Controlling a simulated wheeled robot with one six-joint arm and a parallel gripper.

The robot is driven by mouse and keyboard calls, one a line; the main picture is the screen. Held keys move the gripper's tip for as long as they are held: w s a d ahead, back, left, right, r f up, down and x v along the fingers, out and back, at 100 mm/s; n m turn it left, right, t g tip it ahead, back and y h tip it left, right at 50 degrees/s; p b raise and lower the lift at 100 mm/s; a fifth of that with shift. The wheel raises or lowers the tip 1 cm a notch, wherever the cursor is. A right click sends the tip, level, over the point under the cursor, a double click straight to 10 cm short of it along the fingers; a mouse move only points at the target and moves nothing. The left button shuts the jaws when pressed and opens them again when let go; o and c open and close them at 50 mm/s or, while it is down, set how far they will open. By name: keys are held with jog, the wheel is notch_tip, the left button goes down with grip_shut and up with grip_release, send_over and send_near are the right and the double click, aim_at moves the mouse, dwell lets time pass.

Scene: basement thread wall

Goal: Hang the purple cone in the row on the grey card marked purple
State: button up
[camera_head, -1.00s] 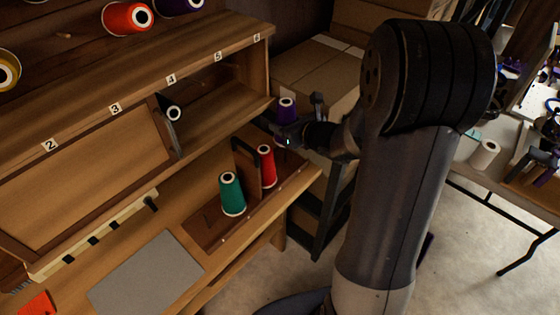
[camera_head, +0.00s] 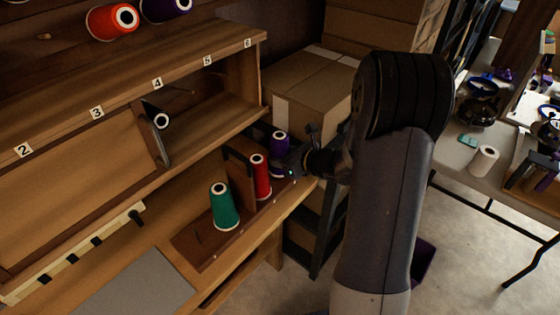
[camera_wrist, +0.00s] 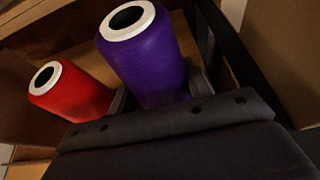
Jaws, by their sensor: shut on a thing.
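The purple cone (camera_head: 280,142) stands upright at the far right end of the row, right behind the red cone (camera_head: 260,177). My gripper (camera_head: 287,166) is shut on the purple cone, low on its body. In the wrist view the purple cone (camera_wrist: 148,60) rises from the jaws with its white top ring toward the camera, and the red cone (camera_wrist: 72,92) stands to its left. Whether the purple cone's base touches the tray is hidden. The green cone (camera_head: 223,207) stands nearer in the row. I see no card legible as marked purple.
The row tray (camera_head: 190,240) lies on the wooden bench, with an upright brown divider (camera_head: 238,175) beside the red cone. Numbered cubbies (camera_head: 200,100) rise at left. Orange (camera_head: 112,20) and purple (camera_head: 165,8) cones hang above. A plain grey sheet (camera_head: 135,290) lies on the bench. Cardboard boxes (camera_head: 310,85) stand behind.

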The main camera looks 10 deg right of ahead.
jog(key=shift+f, duration=0.85)
jog(key=shift+f, duration=0.2)
jog(key=o, duration=1.1)
jog(key=shift+c, duration=0.2)
jog(key=shift+r, duration=0.1)
jog(key=shift+r, duration=0.15)
jog(key=v, duration=1.2)
